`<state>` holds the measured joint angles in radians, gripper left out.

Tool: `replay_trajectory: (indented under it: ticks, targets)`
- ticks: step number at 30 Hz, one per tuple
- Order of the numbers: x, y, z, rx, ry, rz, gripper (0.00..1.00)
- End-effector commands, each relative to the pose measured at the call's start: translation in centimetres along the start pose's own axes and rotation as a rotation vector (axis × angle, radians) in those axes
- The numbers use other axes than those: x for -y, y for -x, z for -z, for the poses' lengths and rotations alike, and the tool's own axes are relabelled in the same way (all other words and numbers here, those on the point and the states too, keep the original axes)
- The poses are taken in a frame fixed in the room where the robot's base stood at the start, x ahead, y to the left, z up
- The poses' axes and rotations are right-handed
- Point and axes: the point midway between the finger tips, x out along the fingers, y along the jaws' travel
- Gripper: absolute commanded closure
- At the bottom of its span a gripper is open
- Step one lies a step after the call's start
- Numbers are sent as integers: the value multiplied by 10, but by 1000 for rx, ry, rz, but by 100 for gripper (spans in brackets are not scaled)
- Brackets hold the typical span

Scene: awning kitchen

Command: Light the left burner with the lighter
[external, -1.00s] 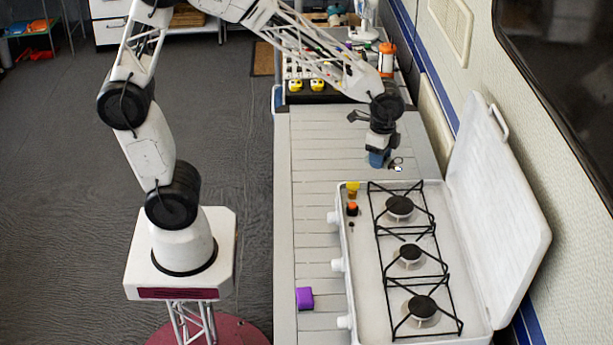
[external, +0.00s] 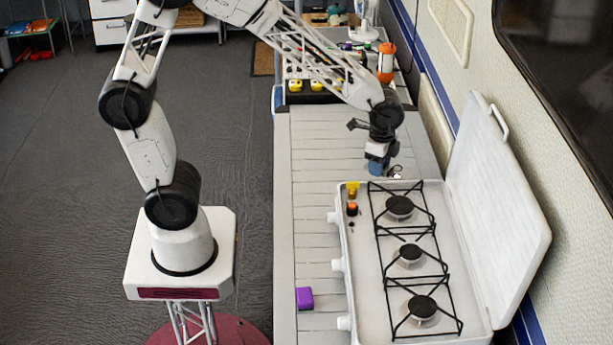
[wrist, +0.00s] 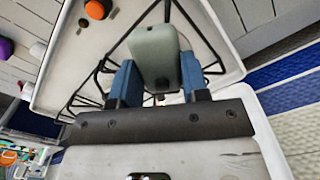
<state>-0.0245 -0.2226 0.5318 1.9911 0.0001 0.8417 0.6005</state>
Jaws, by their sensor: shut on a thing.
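My gripper (external: 378,172) is just beyond the far end of the white camping stove (external: 365,300), pointing down. In the wrist view my gripper's blue fingers (wrist: 157,85) are shut on a grey-green, rounded block, which looks like the lighter (wrist: 155,48). In the external view the lighter is too small to make out. The stove has three black burners in a row: a far one (external: 399,206) closest to my gripper, a middle one (external: 410,254) and a near one (external: 422,307). No flame shows on any of them.
The stove's white lid (external: 498,210) stands open on the right. Black wire racks surround the burners. A yellow item (external: 352,187) and an orange-topped item (external: 352,209) sit on the stove's left edge. A purple box (external: 304,298) lies on the slatted counter, otherwise mostly clear here.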

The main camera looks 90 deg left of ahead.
Motion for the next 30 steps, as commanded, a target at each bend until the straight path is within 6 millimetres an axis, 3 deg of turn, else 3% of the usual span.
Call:
replay_trajectory:
  ticks: [15,30]
  targets:
    - [0,-35,0,0,0,0,82]
    - [0,-44,0,0,0,0,82]
